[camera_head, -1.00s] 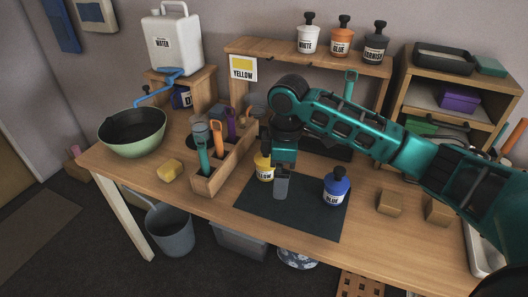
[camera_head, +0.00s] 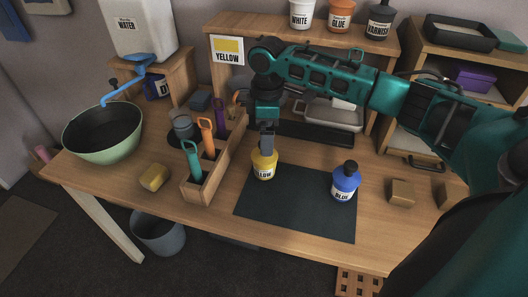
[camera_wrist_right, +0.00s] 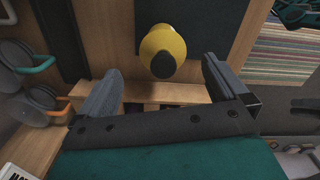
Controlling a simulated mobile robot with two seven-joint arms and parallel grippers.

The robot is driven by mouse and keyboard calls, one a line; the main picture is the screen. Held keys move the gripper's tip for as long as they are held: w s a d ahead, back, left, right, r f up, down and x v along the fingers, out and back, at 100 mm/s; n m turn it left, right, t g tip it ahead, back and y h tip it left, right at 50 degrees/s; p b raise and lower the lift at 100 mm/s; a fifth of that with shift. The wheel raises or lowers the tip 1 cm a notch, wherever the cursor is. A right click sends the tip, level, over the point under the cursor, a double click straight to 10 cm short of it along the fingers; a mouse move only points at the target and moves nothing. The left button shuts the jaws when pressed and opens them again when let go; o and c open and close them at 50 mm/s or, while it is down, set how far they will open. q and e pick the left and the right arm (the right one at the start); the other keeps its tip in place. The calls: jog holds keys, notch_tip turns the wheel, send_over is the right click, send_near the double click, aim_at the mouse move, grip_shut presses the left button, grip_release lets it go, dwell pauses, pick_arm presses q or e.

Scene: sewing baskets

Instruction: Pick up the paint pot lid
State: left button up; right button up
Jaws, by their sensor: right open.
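The yellow paint pot (camera_head: 264,166), labelled yellow, stands at the mat's back left edge. Its lid has a dark knob, which shows in the right wrist view as a dark knob (camera_wrist_right: 163,65) on a yellow round top (camera_wrist_right: 162,42). My right gripper (camera_head: 267,148) points down at the pot and hides the knob in the head view. In the wrist view the fingers are open, with the knob lying between the tips; I cannot tell whether they reach down to it. The blue paint pot (camera_head: 345,184) with a dark knob stands to the right on the mat. My left gripper is not in view.
The dark mat (camera_head: 295,215) is mostly bare. A wooden tool holder (camera_head: 203,190) stands close on the left, with a yellow sponge (camera_head: 154,177) and green bowl (camera_head: 103,135) beyond. Wooden blocks (camera_head: 401,193) lie to the right. A shelf (camera_head: 300,37) with pots stands behind.

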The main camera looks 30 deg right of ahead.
jog(key=f, duration=0.5)
jog(key=shift+a+f, duration=0.3)
jog(key=shift+f, duration=0.1)
jog(key=c, duration=1)
jog(key=shift+r, duration=0.15)
